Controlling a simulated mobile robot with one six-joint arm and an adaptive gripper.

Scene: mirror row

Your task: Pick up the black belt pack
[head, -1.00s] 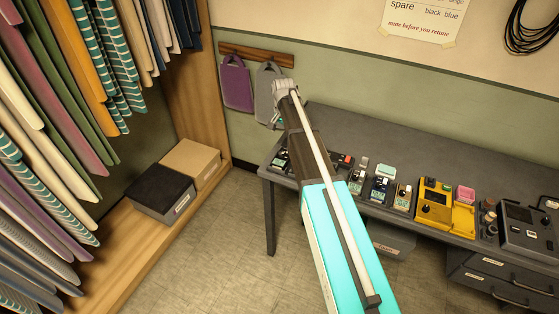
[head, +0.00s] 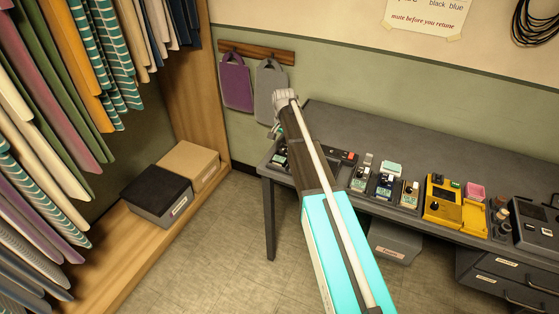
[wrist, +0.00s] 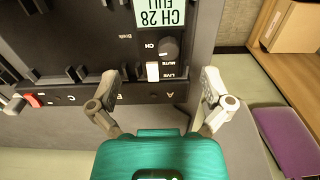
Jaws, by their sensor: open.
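A dark pack (wrist: 145,48) with a lit "CH 28 FULL" screen, a round knob and a white mute/live switch sits in a dark dock marked with letters in the wrist view. It looks like the black belt pack, though its full outline is cut off at the top. My gripper (wrist: 160,86) is open, its two fingers apart at either side of the pack's near end, with nothing between them. In the head view my gripper (head: 276,131) hangs over the left end of the bench, and my arm hides part of the dock there.
Several other packs, including a dark one (head: 384,186) and a yellow one (head: 441,212), stand along the grey bench (head: 400,140). Purple (head: 236,84) and grey (head: 271,90) bags hang on the wall behind. A clothes rack and two boxes are at left.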

